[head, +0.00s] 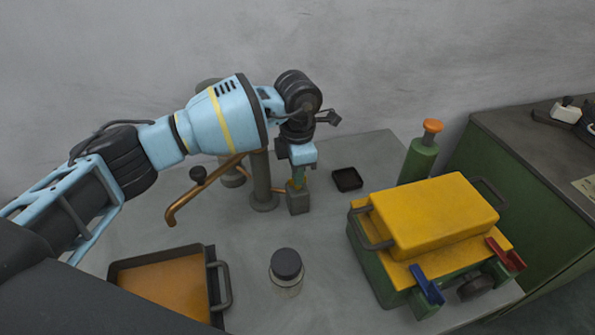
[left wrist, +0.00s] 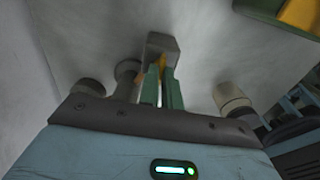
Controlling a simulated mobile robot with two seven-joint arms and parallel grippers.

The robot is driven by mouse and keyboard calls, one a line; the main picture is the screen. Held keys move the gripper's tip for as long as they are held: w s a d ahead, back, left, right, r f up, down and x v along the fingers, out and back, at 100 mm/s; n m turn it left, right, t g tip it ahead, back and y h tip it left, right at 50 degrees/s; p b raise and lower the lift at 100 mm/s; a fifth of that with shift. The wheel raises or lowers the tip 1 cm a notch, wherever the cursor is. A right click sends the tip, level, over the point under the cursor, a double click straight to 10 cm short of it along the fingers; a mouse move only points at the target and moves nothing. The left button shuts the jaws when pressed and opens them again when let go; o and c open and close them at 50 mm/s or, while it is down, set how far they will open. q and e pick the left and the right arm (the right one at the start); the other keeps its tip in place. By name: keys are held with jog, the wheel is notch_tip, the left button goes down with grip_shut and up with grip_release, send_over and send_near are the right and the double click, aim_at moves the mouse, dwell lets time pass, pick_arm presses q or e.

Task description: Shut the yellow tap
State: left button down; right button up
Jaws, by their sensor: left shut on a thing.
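My left gripper (head: 298,178) reaches down from above to a small grey block (head: 298,203) on the bench. In the left wrist view its two green fingers (left wrist: 161,85) are shut on a narrow yellow piece, the yellow tap (left wrist: 163,62), at the grey block (left wrist: 162,43). The fingers hide most of the tap, so its handle's angle is not clear. A copper pipe with a bent spout (head: 188,202) and a black knob runs left from near a grey post (head: 263,190). My right gripper is not in view.
A green box with a yellow lid (head: 435,215) stands at right, with a green bottle (head: 418,160) behind it. A jar with a dark lid (head: 286,265) stands in front. An orange-bottomed tray (head: 212,290) is at front left. A small black dish (head: 347,179) lies right of the block.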

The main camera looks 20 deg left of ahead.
pick_arm(q)
jog(key=c, duration=1.6)
grip_release()
jog(key=shift+r, duration=3.95)
jog(key=shift+f, duration=0.1)
